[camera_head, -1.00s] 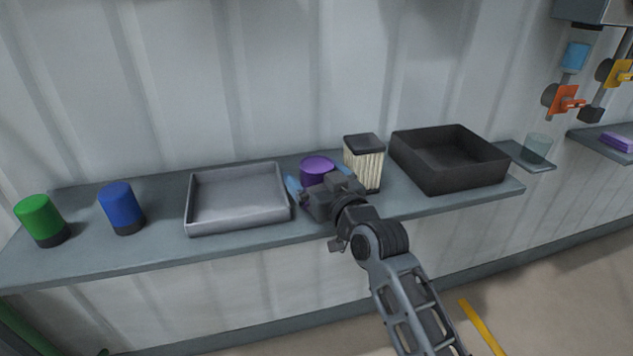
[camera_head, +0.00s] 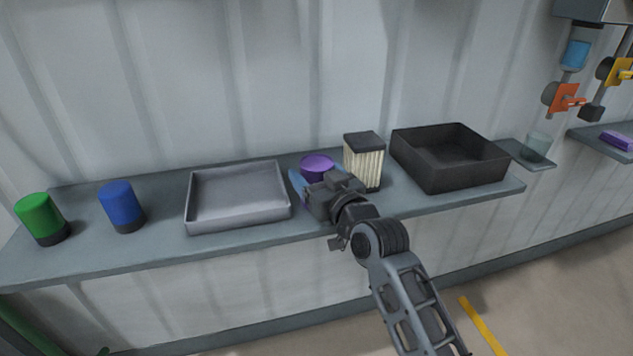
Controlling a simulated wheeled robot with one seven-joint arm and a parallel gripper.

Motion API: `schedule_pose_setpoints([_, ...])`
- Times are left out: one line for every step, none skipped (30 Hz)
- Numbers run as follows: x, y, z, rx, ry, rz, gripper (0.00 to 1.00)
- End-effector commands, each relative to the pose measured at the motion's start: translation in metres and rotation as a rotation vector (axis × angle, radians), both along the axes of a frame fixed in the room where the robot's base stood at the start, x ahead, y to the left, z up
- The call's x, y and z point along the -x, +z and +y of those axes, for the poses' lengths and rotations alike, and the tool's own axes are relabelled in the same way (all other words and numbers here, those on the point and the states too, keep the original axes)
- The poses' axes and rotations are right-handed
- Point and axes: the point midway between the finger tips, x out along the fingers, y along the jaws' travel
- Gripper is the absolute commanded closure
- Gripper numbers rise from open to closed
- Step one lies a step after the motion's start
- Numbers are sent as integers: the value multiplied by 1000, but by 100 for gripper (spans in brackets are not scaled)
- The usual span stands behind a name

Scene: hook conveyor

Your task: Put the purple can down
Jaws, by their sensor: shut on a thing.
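The purple can (camera_head: 317,163) is at the middle of the grey shelf (camera_head: 160,245), between the grey tray and the striped box. Only its top and part of its side show; my gripper hides its lower part, so I cannot tell whether its base touches the shelf. My gripper (camera_head: 312,183) is at the front of the can, shut on it, with a blue finger visible on the left side.
A grey tray (camera_head: 238,222) is left of the can. A cream striped box (camera_head: 363,165) stands close on its right, then a black bin (camera_head: 455,178). A blue can (camera_head: 118,200) and a green can (camera_head: 38,213) stand at the left, with bare shelf around them.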

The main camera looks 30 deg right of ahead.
Motion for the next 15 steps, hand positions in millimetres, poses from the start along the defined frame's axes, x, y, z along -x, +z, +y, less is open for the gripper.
schedule_pose_setpoints([0, 1, 0, 0, 0, -2, 77])
schedule_pose_setpoints([0, 1, 0, 0, 0, -2, 77])
schedule_pose_setpoints([0, 1, 0, 0, 0, -2, 77])
schedule_pose_setpoints([0, 2, 0, 0, 0, -2, 77])
schedule_pose_setpoints([0, 3, 0, 0, 0, -3, 77])
schedule_pose_setpoints([0, 6, 0, 0, 0, -4, 77])
schedule_pose_setpoints([0, 9, 0, 0, 0, -5, 77])
schedule_pose_setpoints([0, 12, 0, 0, 0, -5, 77])
schedule_pose_setpoints([0, 18, 0, 1, 0, -6, 77])
schedule_pose_setpoints([0, 23, 0, 1, 0, -6, 77])
schedule_pose_setpoints([0, 28, 0, 1, -1, -7, 77])
schedule_pose_setpoints([0, 37, 0, 1, 0, -7, 77])
schedule_pose_setpoints([0, 43, 0, 1, -1, -8, 77])
schedule_pose_setpoints([0, 49, -1, 1, -1, -8, 77])
schedule_pose_setpoints([0, 56, -1, 1, -2, -7, 77])
